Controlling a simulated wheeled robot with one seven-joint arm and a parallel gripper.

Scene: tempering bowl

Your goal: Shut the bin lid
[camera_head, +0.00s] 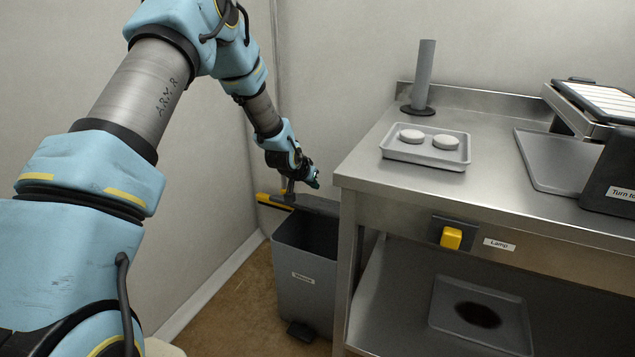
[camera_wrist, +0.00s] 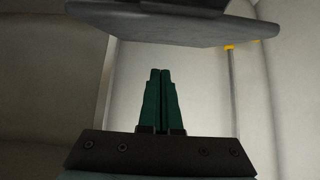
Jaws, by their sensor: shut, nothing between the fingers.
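The grey bin (camera_head: 305,278) stands on the floor left of the steel counter, with its dark inside showing from above. Its lid (camera_head: 318,205) seems to be the dark grey edge at the back of the opening, raised and seen nearly edge-on. My gripper (camera_head: 289,190) is above the bin's back edge, beside the lid; whether they touch is not clear in the head view. In the wrist view my gripper (camera_wrist: 160,72) has its green fingers together with nothing between them. A dark grey slab, likely the lid (camera_wrist: 180,28), crosses the top of that view.
The steel counter (camera_head: 400,187) stands close on the bin's right, bearing a tray (camera_head: 392,152) with two white discs. A yellow bar (camera_head: 272,201) is behind the bin at the left. A dark pedal (camera_head: 301,331) is at the bin's foot. Floor is free left of the bin.

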